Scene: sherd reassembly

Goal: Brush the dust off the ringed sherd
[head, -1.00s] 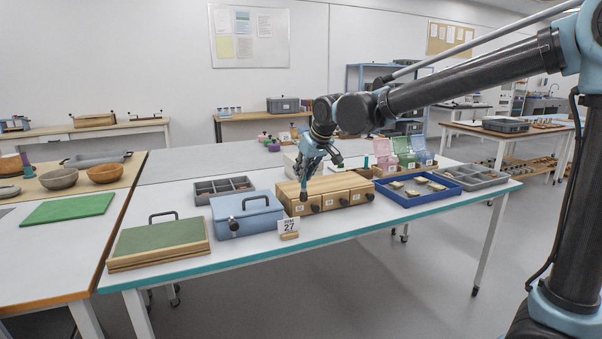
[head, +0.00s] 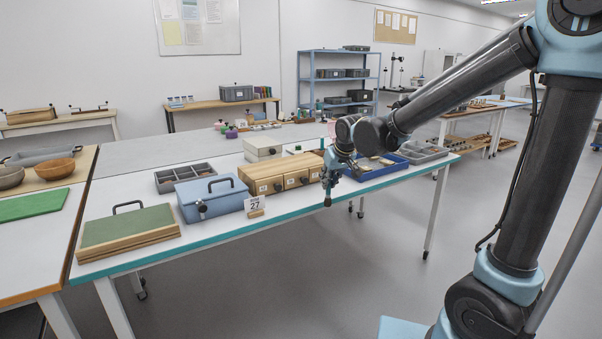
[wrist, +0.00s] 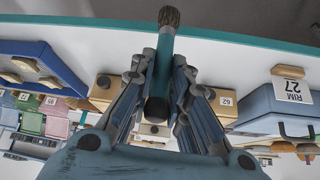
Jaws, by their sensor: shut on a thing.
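My gripper (head: 335,167) is shut on a brush (wrist: 163,60) with a teal handle and dark bristles. In the head view the brush points down near the table's front edge. It is just left of a blue tray (head: 376,177) holding several pale sherds (head: 368,164), partly hidden by my arm. In the wrist view the blue tray (wrist: 68,74) is at the left, with sherds (wrist: 26,64) in it, apart from the bristles. I cannot make out a ring on any sherd, nor the dust.
A wooden drawer unit (head: 268,172) stands left of the tray. Further left are a blue box (head: 215,198), a number 27 card (head: 255,205) and a green-topped board (head: 127,229). A grey compartment tray (head: 424,151) lies right of the blue tray. Open floor lies before the table.

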